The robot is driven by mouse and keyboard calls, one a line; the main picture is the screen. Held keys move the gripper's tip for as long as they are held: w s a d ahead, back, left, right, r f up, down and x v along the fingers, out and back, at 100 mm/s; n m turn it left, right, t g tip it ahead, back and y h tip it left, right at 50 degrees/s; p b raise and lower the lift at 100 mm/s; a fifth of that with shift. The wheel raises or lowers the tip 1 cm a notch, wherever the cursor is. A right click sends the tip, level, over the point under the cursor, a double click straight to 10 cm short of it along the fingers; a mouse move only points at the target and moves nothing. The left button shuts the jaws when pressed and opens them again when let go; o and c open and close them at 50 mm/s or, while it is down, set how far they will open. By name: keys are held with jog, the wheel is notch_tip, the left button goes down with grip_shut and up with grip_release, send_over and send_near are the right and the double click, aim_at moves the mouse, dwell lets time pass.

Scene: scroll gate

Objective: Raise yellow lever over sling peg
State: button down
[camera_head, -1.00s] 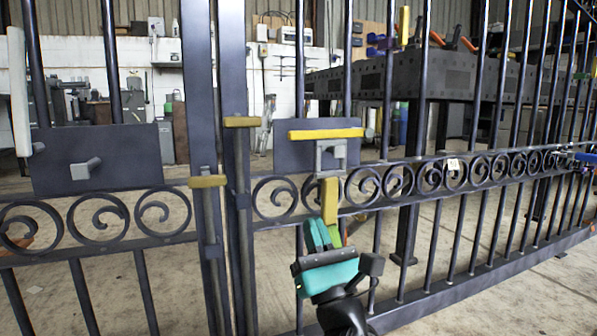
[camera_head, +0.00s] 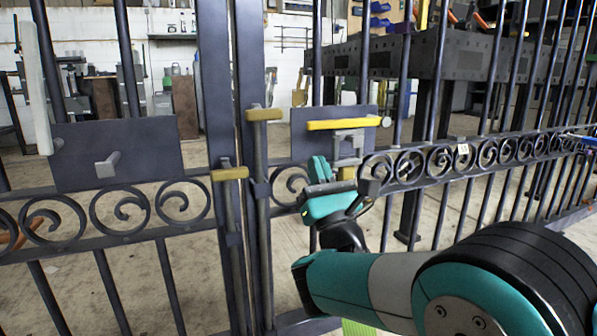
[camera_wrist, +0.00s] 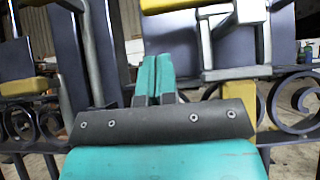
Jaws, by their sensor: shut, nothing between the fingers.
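A long yellow bar (camera_head: 343,124), likely the lever, lies nearly level across the dark plate (camera_head: 300,148) on the right gate leaf. A grey bracket (camera_head: 348,137) sits under it, with a yellow upright piece (camera_head: 347,172) below, partly hidden by my gripper. My gripper (camera_head: 320,170) is shut and empty, its teal fingers pointing up, below and left of the bracket. In the wrist view its fingertips (camera_wrist: 154,60) are together, left of the bracket (camera_wrist: 207,45) and below the yellow bar (camera_wrist: 168,5). A grey peg (camera_head: 107,165) sticks out of the left leaf's plate.
Two yellow-handled drop bolts, one with its handle (camera_head: 264,114) higher and one lower (camera_head: 229,174), stand at the leaves' meeting edges. A scrollwork band (camera_head: 440,160) and bars cross both leaves. A light upright handle (camera_head: 33,85) stands at far left. A workbench is behind.

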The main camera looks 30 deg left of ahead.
aim_at(312, 130)
notch_tip(312, 130, up, 4)
jog(key=p, duration=0.2)
jog(key=shift+w+p, duration=0.1)
jog(key=shift+p, duration=0.3)
jog(key=shift+a+r, duration=0.1)
